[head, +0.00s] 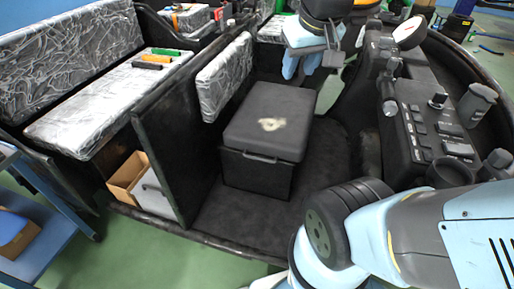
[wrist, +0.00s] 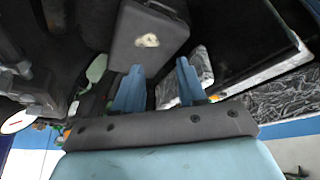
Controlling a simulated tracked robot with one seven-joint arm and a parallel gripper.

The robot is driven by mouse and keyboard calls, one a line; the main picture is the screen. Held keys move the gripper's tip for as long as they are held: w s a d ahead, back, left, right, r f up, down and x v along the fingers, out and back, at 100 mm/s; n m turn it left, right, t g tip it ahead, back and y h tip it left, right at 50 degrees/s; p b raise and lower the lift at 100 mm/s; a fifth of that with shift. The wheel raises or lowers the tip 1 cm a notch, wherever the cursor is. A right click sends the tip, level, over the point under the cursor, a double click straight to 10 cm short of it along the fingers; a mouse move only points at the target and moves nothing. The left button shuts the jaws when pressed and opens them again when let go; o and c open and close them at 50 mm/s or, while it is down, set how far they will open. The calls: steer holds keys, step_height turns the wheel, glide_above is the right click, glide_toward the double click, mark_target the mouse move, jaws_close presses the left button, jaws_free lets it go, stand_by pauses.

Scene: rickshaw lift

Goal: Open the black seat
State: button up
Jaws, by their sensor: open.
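The black seat (head: 262,112) is a box-shaped block with a closed, padded-looking lid and a pale worn patch on top. A handle (head: 262,158) runs along its front, below the lid's edge. The seat also shows upside down in the wrist view (wrist: 140,22), beyond my fingers. My gripper (head: 298,72) is at the seat's far right side in the head view, above it or behind it; which one I cannot tell. In the wrist view my gripper (wrist: 159,65) has its two blue fingers apart with nothing between them. It does not appear to touch the seat.
A black partition (head: 165,150) and a plastic-wrapped backrest (head: 226,75) stand left of the seat. A control console (head: 430,125) is on the right. A wrapped bench (head: 105,105) holds several coloured-handled tools. The dark floor in front of the seat is clear.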

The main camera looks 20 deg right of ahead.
steer(key=w+f+n+g, duration=0.2)
steer(key=w+f, duration=0.3)
steer(key=w, duration=0.4)
steer(key=n+g+h, duration=0.3)
steer(key=n, duration=0.2)
glide_above(262, 159)
steer(key=s+a, duration=0.1)
steer(key=a, duration=0.4)
step_height(262, 159, down, 21)
steer(key=d+f+n, duration=0.1)
steer(key=f, duration=0.7)
steer(key=d+f+n+h, duration=0.1)
steer(key=d+f, duration=0.1)
steer(key=f, duration=0.6)
steer(key=w+d+f+n, duration=0.1)
steer(key=f, duration=0.8)
steer(key=shift+d+g+h, duration=0.25)
steer(key=shift+g+h, duration=0.15)
steer(key=shift+c, duration=0.5)
jaws_close()
steer(key=shift+a, duration=0.1)
